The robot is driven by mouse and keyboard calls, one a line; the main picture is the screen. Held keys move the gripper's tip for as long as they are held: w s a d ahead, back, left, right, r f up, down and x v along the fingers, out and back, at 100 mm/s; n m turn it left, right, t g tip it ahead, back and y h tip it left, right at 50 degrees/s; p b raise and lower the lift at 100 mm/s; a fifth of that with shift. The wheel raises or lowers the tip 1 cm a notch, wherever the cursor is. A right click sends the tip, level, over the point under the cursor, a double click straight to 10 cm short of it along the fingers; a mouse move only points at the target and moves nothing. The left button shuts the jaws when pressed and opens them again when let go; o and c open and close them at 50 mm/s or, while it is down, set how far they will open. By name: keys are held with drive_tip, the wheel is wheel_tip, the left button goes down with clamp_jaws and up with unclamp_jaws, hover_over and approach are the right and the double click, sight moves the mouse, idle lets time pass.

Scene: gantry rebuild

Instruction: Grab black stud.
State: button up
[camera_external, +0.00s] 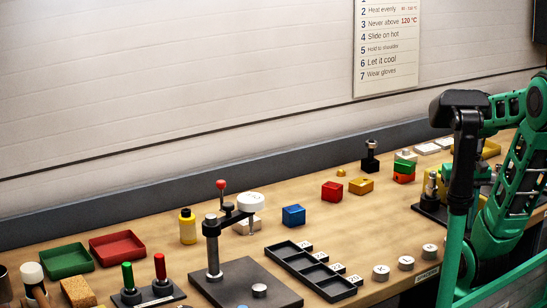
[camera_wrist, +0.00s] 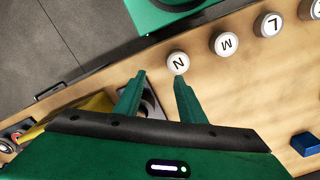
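A dark plate with a pale part (camera_wrist: 152,104) is partly seen between the fingers, lower down. In the external view my arm is at the right and I cannot make out the fingertips.
White lettered discs (camera_wrist: 178,63) line the bench's front edge, one just beyond the fingertips. The blue block (camera_external: 293,216), red block (camera_external: 331,191) and yellow block (camera_external: 361,186) lie mid-bench. A dark compartment tray (camera_external: 316,284) and a lever press (camera_external: 212,255) stand left of the discs.

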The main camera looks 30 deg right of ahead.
wheel_tip(320, 180, up, 13)
drive_tip(key=n+t+h, duration=0.2)
drive_tip(key=t+h, duration=0.3)
drive_tip(key=t, duration=0.8)
hover_over(371, 153)
drive_tip(key=s+a, duration=0.2)
drive_tip(key=s, duration=0.3)
drive_tip(key=f, duration=0.2)
wheel_tip(371, 153, down, 9)
drive_tip(key=shift+d+r, duration=0.1)
drive_tip(key=shift+d, duration=0.05)
drive_tip(key=shift+f, duration=0.4)
drive_tip(key=shift+w+d+f, duration=0.1)
drive_tip(key=shift+w+f, duration=0.05)
drive_tip(key=shift+w, duration=0.15)
drive_tip(key=x, duration=1)
drive_tip(key=shift+f, duration=0.1)
